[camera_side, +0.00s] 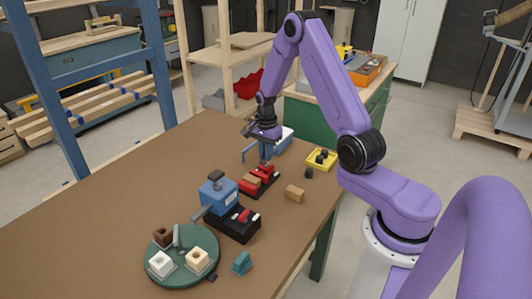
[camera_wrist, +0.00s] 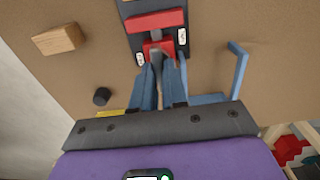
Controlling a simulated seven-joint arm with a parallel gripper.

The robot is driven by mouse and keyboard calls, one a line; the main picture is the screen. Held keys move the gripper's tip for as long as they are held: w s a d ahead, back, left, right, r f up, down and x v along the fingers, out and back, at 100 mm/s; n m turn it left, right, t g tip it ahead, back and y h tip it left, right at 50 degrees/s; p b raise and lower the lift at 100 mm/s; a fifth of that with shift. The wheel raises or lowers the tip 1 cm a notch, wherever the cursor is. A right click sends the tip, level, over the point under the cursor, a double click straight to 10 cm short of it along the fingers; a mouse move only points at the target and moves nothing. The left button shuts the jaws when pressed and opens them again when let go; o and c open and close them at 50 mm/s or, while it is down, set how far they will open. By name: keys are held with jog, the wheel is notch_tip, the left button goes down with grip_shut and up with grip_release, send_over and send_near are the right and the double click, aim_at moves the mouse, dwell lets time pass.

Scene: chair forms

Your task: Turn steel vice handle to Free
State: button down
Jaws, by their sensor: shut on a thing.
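The vice (camera_side: 262,180) has red jaws on a black base and stands on the brown table; its red jaws (camera_wrist: 155,20) are at the top of the wrist view. The grey steel handle (camera_wrist: 157,58) reaches from the vice toward me. My gripper (camera_wrist: 161,72) is shut on the handle, with a blue finger on either side of it. In the side view my gripper (camera_side: 266,155) points down at the far end of the vice. Two small white plates (camera_wrist: 183,36) flank the handle, but their lettering is too small to read.
A blue fixture (camera_side: 218,194) with a lever stands nearer, beside a green round plate (camera_side: 185,280) bearing several blocks. A wooden block (camera_side: 295,193), a dark knob (camera_side: 309,173) and a yellow tray (camera_side: 331,163) lie to the right. A blue bracket (camera_wrist: 240,68) is close to my gripper.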

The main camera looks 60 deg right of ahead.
jog(key=c, duration=1.2)
grip_release()
jog(key=shift+o, duration=0.2)
notch_tip(320, 180, up, 18)
jog(key=shift+f, duration=0.25)
jog(key=s+a+r+n, duration=0.1)
jog(key=s+a+n, duration=0.3)
jog(key=a+n, duration=0.4)
jog(key=s+a+n, duration=0.4)
jog(key=a+n, duration=0.2)
jog(key=a, duration=0.5)
jog(key=s+a+n, duration=0.2)
jog(key=s+n, duration=0.6)
jog(key=s, duration=0.3)
jog(key=s+a+f+n, duration=0.1)
jog(key=s+n, duration=0.7)
jog(key=s, duration=0.2)
jog(key=shift+s+a, duration=0.35)
jog(key=shift+a, duration=0.05)
